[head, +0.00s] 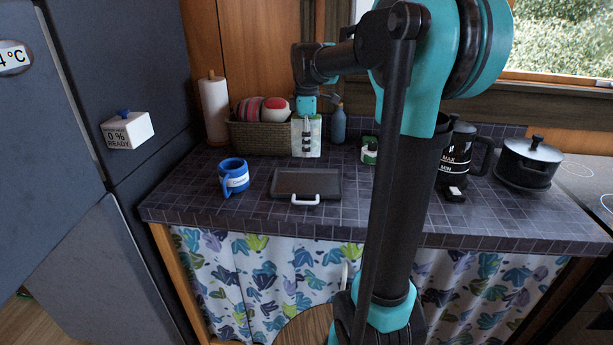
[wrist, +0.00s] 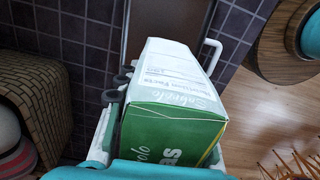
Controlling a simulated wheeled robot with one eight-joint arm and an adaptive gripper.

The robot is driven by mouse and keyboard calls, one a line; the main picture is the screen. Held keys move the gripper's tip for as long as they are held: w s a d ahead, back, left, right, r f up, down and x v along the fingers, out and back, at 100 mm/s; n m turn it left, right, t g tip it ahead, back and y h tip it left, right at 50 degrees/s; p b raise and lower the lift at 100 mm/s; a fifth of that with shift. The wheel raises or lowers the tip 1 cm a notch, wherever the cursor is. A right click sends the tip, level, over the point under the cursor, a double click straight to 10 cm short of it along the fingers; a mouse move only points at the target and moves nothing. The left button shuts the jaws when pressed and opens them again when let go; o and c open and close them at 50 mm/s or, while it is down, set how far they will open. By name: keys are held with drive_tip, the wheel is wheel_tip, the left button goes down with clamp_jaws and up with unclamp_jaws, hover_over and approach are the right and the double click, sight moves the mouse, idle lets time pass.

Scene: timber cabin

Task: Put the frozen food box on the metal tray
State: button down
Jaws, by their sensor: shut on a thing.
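The frozen food box (head: 314,150), white and green with printing, is upright in my gripper (head: 306,137) in the head view. My gripper is shut on the box, which stands out large in the wrist view (wrist: 180,98). The metal tray (head: 307,180) is a dark flat rectangle with a white handle on the counter, nearer the front edge than the box. Part of the tray also shows beyond the box in the wrist view (wrist: 150,18). I cannot tell whether the box's bottom touches the counter.
A wicker basket (head: 262,140) with round items stands just left of the box. A blue mug (head: 234,177) is left of the tray. A blue bottle (head: 339,125) and a small green-and-white container (head: 369,153) stand to the right. The tray's top looks bare.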

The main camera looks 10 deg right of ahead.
sight(307, 184)
wheel_tip(307, 184, down, 11)
idle(0.4)
drive_tip(key=c, duration=1)
unclamp_jaws()
drive_tip(key=shift+f, duration=0.1)
drive_tip(key=shift+o, duration=0.2)
wheel_tip(307, 184, up, 12)
drive_tip(key=shift+r, duration=0.15)
